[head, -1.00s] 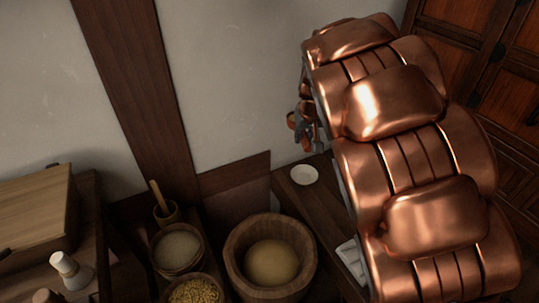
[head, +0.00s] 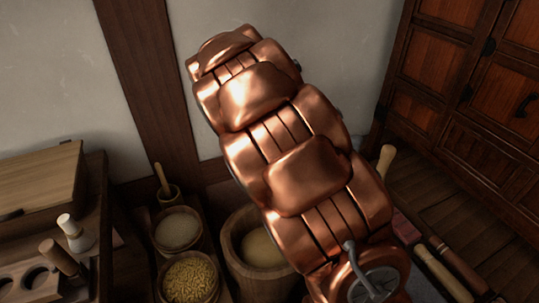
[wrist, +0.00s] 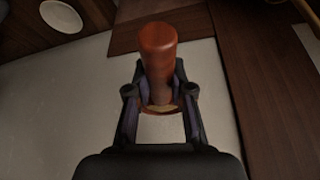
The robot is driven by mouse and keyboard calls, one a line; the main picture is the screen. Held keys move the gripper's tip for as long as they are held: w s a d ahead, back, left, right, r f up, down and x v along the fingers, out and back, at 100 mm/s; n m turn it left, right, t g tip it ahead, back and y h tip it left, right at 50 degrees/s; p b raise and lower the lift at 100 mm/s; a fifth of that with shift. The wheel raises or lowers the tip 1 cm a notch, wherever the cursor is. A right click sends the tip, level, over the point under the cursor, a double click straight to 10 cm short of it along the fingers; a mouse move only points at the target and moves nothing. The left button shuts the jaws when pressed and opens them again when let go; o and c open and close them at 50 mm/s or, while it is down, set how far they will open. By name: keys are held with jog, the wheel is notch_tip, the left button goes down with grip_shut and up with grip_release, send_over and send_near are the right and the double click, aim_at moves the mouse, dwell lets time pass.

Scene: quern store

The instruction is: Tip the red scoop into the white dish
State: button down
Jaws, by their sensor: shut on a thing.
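My gripper (wrist: 160,105) shows in the wrist view, its fingers shut around a red-brown, rounded piece (wrist: 158,55) that looks like the red scoop's handle. A thin tan edge shows at its lower end; the scoop's bowl and any contents cannot be made out. A white dish (wrist: 60,16) lies at the top left of the wrist view, apart from the gripper. In the head view my copper arm hides the gripper, the scoop and the dish.
A wooden tub (head: 238,250) stands partly behind my arm. Left of it are a bowl of pale meal (head: 178,229), a bowl of yellow grain (head: 190,278) and a mortar with a pestle (head: 163,180). A wooden post (head: 150,80) and a plastered wall stand behind. A cabinet (head: 460,80) is at right.

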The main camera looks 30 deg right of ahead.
jog(key=w+d+f+m+g+h+b, duration=0.1)
jog(key=w+d+f+m+g+b, duration=0.1)
jog(key=d+f+m, duration=0.5)
jog(key=w+d+f+m+g+h+b, duration=0.1)
jog(key=w+d+f+m+g+b, duration=0.1)
jog(key=d+f+m, duration=0.5)
jog(key=w+d+f+b, duration=0.1)
jog(key=d+f, duration=0.3)
jog(key=f, duration=0.4)
jog(key=shift+w+f+h, duration=0.15)
jog(key=shift+w+h, duration=0.25)
jog(key=shift+d+r+m+t+y+p, duration=0.1)
jog(key=shift+r+m+t+y+p, duration=0.3)
jog(key=shift+p, duration=1.25)
jog(key=f+b, duration=0.1)
jog(key=b, duration=0.1)
jog(key=shift+w+b, duration=0.1)
jog(key=shift+b, duration=0.25)
jog(key=shift+a+f+n+g+h+b, duration=0.25)
jog(key=shift+g+h+b, duration=0.3)
jog(key=shift+b, duration=1.05)
